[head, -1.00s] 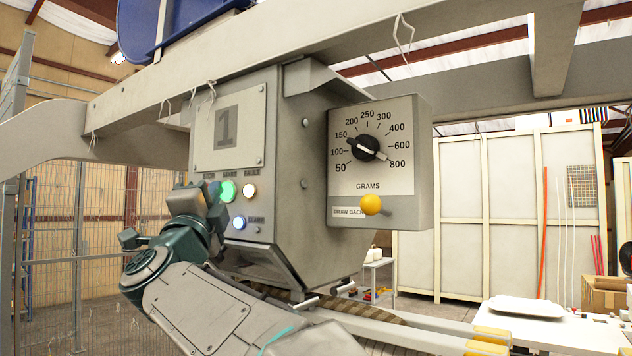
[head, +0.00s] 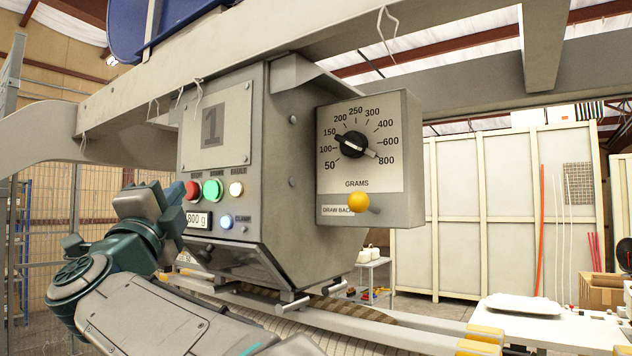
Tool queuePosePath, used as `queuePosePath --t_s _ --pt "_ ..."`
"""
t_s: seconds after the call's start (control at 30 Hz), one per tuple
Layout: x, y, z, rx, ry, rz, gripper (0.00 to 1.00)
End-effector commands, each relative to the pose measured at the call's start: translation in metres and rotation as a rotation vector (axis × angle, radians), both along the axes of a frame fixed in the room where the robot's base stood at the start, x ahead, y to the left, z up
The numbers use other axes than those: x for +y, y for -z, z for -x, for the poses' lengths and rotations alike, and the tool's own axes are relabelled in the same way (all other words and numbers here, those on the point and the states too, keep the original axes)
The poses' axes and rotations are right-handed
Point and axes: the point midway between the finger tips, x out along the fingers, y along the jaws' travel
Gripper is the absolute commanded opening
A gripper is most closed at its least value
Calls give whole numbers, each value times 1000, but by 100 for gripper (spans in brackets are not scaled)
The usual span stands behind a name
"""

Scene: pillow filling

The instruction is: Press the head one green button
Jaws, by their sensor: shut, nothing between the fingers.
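The head marked "1" is a grey metal box (head: 215,130) hanging from a beam. Its green button (head: 212,190) sits on the front panel between a red button (head: 192,191) and a white one labelled fault (head: 236,189). A blue-lit clamp button (head: 226,222) is below, beside a display reading 800 g (head: 198,220). My gripper (head: 165,200) is shut and empty, left of the panel and in front of its left edge. It appears apart from the green button, which is fully visible. The fingertips are partly hidden by the gripper body.
A grams dial box (head: 408,190) with a yellow draw-back knob (head: 358,202) juts out right of the panel. Conveyor rails (head: 400,325) run below the head. A white tray (head: 522,305) lies on a table at right. A mesh fence stands at left.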

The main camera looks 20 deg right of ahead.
Motion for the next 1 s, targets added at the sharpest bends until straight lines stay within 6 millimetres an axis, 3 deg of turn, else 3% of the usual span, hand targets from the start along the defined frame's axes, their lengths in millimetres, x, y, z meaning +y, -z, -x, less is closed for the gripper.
queuePosePath --t_s 0.47,0.63,0.77,0.87,1.0 --pt "4 1 3 5 -5 22 0" --pt "11 18 -4 71 -70 199 0" --pt "17 60 -11 204 -157 440 0" --pt "15 111 -12 348 -227 630 0" --pt "-3 198 0 595 -326 862 0"
